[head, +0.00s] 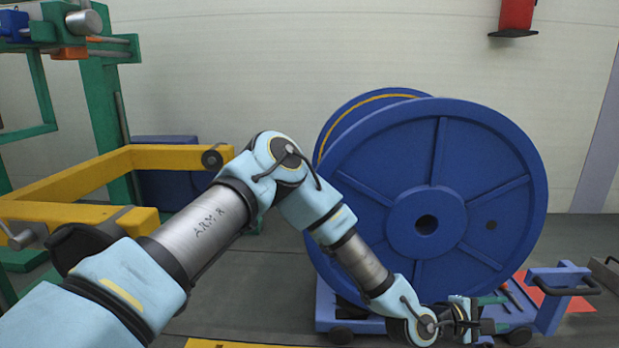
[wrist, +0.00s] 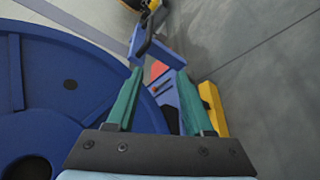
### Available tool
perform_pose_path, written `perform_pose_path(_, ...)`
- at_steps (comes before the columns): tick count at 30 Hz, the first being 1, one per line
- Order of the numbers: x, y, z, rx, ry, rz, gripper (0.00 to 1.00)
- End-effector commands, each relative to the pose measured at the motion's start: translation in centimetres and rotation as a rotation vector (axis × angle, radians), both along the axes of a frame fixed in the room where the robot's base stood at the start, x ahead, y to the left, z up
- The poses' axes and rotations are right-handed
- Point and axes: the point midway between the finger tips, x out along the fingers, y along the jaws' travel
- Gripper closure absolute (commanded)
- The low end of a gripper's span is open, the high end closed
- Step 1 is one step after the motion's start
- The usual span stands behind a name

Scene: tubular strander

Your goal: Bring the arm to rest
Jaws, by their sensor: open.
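My arm reaches from the lower left of the head view, bends at a raised elbow and comes down in front of a large blue reel. My gripper (head: 500,306) is at the lower right of the head view, low beside the reel's near flange. In the wrist view my gripper (wrist: 155,85) shows two green fingers spread apart, with nothing held between them. Beyond the fingertips lie the blue cart's handle and a red patch.
The blue reel (head: 375,200) stands on a blue cart (head: 328,312) with an upright handle (head: 560,280). Yellow arms (head: 90,175) on a green frame (head: 100,110) stand at the left. A red extinguisher (head: 516,14) hangs on the wall. Floor between frame and reel looks clear.

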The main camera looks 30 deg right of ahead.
Motion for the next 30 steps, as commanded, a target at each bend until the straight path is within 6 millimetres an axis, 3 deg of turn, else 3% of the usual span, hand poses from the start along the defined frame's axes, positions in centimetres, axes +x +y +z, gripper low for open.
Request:
perform_pose_path(11,6.4,2.4,0.9,0.079,-0.214,-0.02,0.48)
perform_pose_path(19,14.5,6.9,1.8,0.206,-0.454,-0.042,0.48)
perform_pose_path(23,20.3,11.1,2.9,0.314,-0.601,-0.056,0.48)
perform_pose_path(27,27.5,18.2,4.7,0.476,-0.762,-0.078,0.48)
perform_pose_path(30,31.7,24.0,6.4,0.598,-0.844,-0.095,0.48)
